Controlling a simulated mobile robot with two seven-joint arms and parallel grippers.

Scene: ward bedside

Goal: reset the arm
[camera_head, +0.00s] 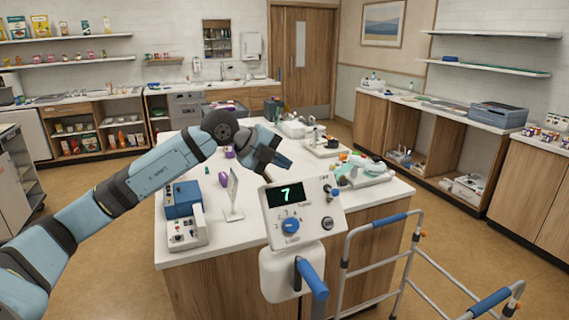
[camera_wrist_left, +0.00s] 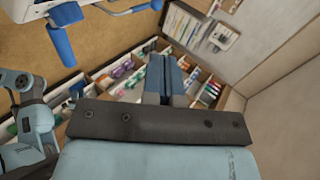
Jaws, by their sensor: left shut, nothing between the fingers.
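My left arm (camera_head: 130,190) comes in from the left and reaches over the white island table (camera_head: 190,255). My left gripper (camera_head: 272,172) is above the table, behind the device with the lit "7" display (camera_head: 290,205). Its fingers are partly out of sight in the head view. In the left wrist view the two fingers (camera_wrist_left: 165,78) lie together, shut and empty. My right gripper does not show in the head view.
A blue and white machine (camera_head: 185,215) and a small upright stand (camera_head: 233,195) are on the table's left part. A walker frame (camera_head: 385,255) with blue grips stands at the front right. Counters and shelves line the walls, with open floor between.

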